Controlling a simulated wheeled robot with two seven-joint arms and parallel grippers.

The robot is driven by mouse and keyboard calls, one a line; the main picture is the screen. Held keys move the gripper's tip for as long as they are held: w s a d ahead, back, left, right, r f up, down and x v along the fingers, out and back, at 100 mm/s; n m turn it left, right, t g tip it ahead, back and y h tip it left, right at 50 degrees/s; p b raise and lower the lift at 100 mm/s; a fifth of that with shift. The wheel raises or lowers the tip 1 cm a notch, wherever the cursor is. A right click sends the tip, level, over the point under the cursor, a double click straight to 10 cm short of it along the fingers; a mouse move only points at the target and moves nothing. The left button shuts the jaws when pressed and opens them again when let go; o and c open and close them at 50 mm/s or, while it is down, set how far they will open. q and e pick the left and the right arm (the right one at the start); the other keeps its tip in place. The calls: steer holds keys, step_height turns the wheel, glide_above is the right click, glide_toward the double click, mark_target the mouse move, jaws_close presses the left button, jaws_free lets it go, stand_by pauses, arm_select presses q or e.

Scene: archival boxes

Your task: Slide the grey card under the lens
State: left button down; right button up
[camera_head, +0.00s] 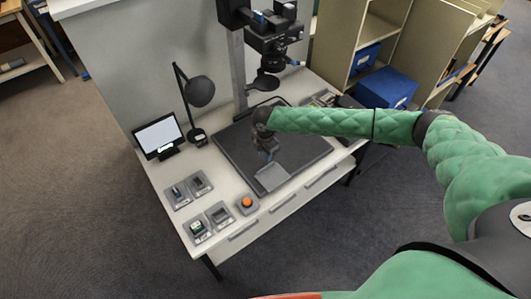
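The grey card (272,177) lies on the dark copy board (232,154), near its front edge. My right gripper (269,158) points down just behind the card, at or very near its back edge. Its fingers are small and dark here, so I cannot tell if they are open, shut or touching the card. The camera (272,38) hangs on a grey column above the back of the board. A dark round part (264,81), perhaps the lens or a lamp head, sits lower on the column. My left gripper is out of view.
A desk lamp (200,92) and small monitor (158,136) stand left of the board. Several small trays (199,184) and an orange button (247,203) sit front left. Shelves (375,38) with blue boxes (386,90) stand right. The board's left part is clear.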

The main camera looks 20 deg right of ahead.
mark_target(273, 175)
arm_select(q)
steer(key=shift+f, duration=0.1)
arm_select(e)
steer(key=shift+w+d, duration=0.1)
steer(key=shift+d, duration=0.05)
